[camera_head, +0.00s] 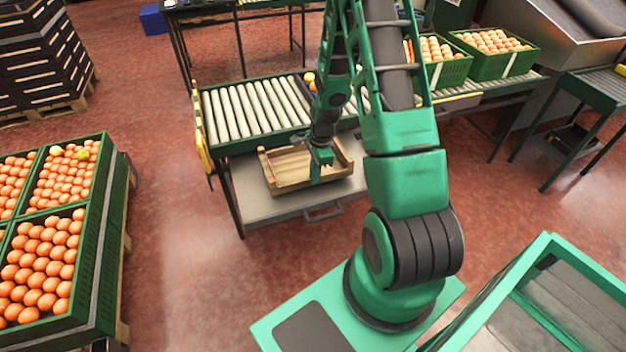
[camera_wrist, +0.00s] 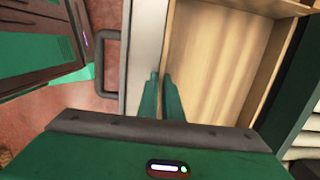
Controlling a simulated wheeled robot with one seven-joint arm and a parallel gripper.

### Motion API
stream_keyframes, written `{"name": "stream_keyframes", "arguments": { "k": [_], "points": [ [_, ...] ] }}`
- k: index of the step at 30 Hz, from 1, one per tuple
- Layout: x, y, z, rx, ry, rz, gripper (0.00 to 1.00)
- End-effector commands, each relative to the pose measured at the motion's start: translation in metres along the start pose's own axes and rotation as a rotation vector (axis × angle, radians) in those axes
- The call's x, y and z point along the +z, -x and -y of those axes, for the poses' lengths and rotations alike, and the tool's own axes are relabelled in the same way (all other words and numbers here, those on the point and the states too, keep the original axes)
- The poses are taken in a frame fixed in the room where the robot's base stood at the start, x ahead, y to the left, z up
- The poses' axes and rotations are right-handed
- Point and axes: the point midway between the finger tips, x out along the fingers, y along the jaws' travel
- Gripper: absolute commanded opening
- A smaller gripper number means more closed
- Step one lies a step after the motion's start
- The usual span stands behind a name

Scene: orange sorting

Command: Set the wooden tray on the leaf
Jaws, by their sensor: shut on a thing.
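The wooden tray (camera_head: 283,183) is a shallow, light brown box, empty in what shows of it. It rests on or just above the grey leaf (camera_head: 250,200), a flat shelf with a handle at its front, below the roller conveyor; I cannot tell if they touch. My gripper (camera_head: 317,172) is at the tray's near wall. In the wrist view my gripper's green fingers (camera_wrist: 162,92) are close together on the wall of the tray (camera_wrist: 215,60), with the leaf (camera_wrist: 143,50) beside it. My gripper hides part of that wall.
The roller conveyor (camera_head: 245,110) stands right behind the leaf. A handle (camera_head: 324,213) sticks out at the leaf's front edge. Green crates of oranges (camera_head: 60,230) stand at the left, and more crates (camera_head: 490,55) are at the back right. Red floor is clear between the left crates and the leaf.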

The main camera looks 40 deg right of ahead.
Motion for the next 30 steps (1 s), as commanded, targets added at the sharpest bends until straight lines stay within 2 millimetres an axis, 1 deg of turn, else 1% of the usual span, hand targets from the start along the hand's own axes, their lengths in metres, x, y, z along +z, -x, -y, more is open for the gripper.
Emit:
{"name": "stream_keyframes", "arguments": {
  "k": [1,4,14,15,17,26,30],
  "points": [
    [-0.001,-0.008,-0.001,0.004,0.0,0.001,0.0],
    [-0.002,-0.017,0.0,0.001,0.001,0.0,0.0],
    [-0.002,-0.019,0.0,0.0,0.0,0.0,0.0],
    [-0.002,-0.019,0.0,0.0,0.0,0.0,0.1],
    [-0.002,-0.019,0.0,0.0,0.0,0.0,0.24],
    [-0.002,-0.019,0.0,0.0,0.0,0.0,0.24],
    [-0.002,-0.011,0.001,-0.003,0.0,0.0,0.24]
  ]
}}
